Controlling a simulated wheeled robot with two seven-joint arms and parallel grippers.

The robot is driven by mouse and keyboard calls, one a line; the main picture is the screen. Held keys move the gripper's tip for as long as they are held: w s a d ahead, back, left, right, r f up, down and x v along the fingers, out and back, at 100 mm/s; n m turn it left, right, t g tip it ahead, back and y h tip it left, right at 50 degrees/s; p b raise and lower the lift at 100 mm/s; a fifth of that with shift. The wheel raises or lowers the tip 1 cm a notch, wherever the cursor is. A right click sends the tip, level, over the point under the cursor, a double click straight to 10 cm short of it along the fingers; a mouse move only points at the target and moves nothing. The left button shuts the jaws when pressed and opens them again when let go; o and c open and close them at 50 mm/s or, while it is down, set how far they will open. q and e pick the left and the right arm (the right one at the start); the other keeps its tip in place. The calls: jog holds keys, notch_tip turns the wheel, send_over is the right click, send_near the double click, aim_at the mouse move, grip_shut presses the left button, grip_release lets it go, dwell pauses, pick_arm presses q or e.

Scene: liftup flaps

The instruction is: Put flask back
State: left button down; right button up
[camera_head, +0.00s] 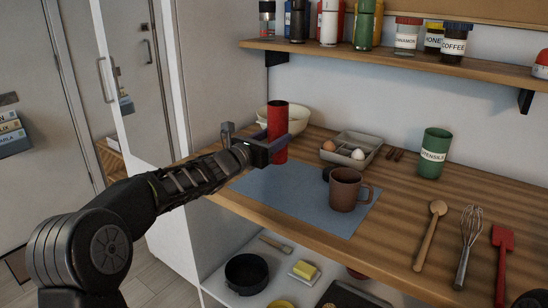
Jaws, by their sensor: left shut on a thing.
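A red cylindrical flask (278,118) stands upright in my left gripper (277,143), whose fingers are shut around its lower part. It is above the back left of the wooden counter (420,200), in front of a cream bowl (263,117). I cannot tell whether its base touches the counter. The wall shelf (400,59) holds several tall bottles or flasks, among them a black one (299,22), a white one (329,25) and a green one (364,27). My right gripper is not in view.
A brown mug (346,188) stands on a blue mat (275,196). A tray (371,140) with eggs and a green utensils pot (434,152) stand behind. A wooden spoon (430,232), whisk (468,240) and red spatula (503,248) lie at right. Jars (407,36) occupy the shelf's middle.

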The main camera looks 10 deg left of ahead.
pick_arm(q)
jog(key=shift+r, duration=0.15)
notch_tip(320, 180, down, 5)
jog(key=shift+b, duration=0.35)
jog(key=c, duration=0.6)
grip_release()
jog(key=b+v, duration=0.1)
jog(key=v, duration=1.1)
jog(key=shift+s+b, duration=0.1)
jog(key=shift+b, duration=0.2)
